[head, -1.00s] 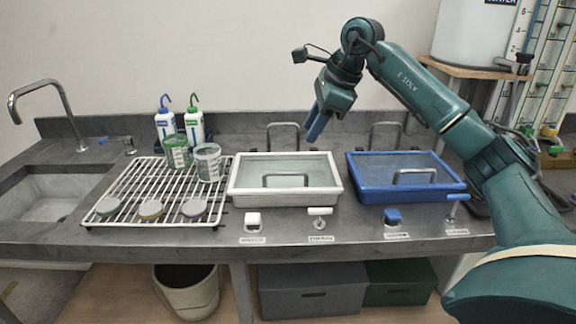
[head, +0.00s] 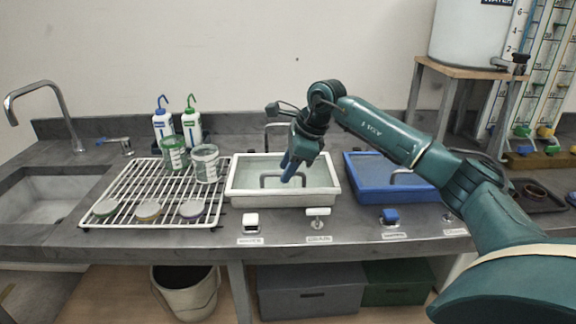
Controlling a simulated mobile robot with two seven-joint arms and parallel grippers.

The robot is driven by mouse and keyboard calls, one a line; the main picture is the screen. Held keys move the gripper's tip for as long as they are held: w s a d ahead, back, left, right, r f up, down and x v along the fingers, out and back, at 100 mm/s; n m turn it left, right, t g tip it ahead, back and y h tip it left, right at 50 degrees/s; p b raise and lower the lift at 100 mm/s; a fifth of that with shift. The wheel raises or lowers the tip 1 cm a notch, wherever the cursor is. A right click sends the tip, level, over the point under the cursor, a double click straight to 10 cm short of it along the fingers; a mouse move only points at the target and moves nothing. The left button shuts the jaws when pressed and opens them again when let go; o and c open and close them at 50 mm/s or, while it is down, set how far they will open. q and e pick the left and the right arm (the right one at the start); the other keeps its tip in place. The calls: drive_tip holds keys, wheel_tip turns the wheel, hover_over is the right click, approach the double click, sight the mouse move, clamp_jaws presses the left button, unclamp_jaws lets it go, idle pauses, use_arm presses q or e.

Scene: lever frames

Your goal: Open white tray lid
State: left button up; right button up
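The white tray (head: 285,199) sits on the grey counter, near the middle of the head view. Its clear lid (head: 248,172) lies flat over the top, with a grey bar handle (head: 270,176) standing on it. My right gripper (head: 287,176) is over the lid with its blue fingers pointing down at the handle. The fingers overlap the handle in the picture. I cannot tell whether they touch it or grip it, nor how far apart they are. My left gripper is not in view.
A blue tray (head: 372,196) stands to the right, partly behind my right arm. A white wire rack (head: 130,190) with jars and dishes is on the left. A white knob (head: 251,219), a white lever (head: 318,212) and a blue knob (head: 389,214) line the counter front.

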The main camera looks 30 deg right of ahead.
drive_tip(key=shift+c, duration=0.5)
clamp_jaws()
drive_tip(key=shift+r, duration=0.1)
